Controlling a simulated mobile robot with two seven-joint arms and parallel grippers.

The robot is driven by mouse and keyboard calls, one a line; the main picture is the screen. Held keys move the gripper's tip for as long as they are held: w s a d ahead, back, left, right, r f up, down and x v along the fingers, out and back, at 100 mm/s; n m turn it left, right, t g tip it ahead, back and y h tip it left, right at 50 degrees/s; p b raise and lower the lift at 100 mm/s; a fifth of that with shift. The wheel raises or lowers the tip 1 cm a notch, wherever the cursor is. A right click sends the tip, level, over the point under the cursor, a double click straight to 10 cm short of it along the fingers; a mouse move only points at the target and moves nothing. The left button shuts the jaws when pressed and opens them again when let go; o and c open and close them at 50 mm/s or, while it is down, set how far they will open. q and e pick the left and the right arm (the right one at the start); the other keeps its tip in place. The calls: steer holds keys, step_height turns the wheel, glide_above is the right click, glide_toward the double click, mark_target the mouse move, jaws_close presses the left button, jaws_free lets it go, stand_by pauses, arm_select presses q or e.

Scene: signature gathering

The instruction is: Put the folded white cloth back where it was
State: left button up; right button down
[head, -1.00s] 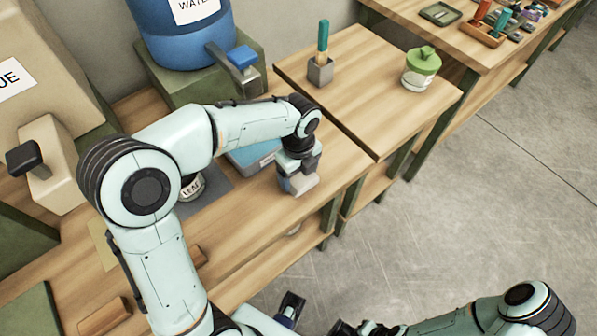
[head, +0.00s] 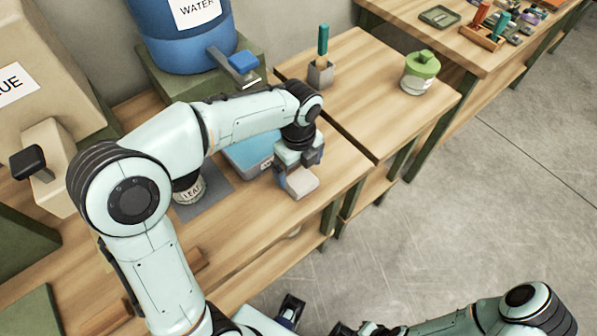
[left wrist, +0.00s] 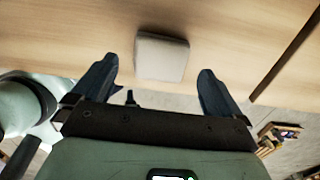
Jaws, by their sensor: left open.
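The folded white cloth (head: 300,183) lies on the wooden counter near its front right edge. It also shows in the left wrist view (left wrist: 162,57) as a pale, rounded square block. My left gripper (head: 299,168) is just above and behind the cloth in the head view. In the left wrist view my left gripper (left wrist: 158,72) is open, with one dark finger on each side of the cloth and a gap at both sides. My right arm (head: 480,318) is low at the right, away from the counter; its jaws are too unclear to read.
A blue box (head: 248,152) and a jar labelled LEAF (head: 189,191) stand left of the cloth, on a grey mat. A blue water barrel (head: 185,45) is behind.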

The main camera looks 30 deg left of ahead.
mark_target(299, 178)
arm_select(q)
step_height(299, 178, up, 8)
steer(key=p, duration=0.1)
steer(key=shift+f, duration=0.1)
stand_by(0.5)
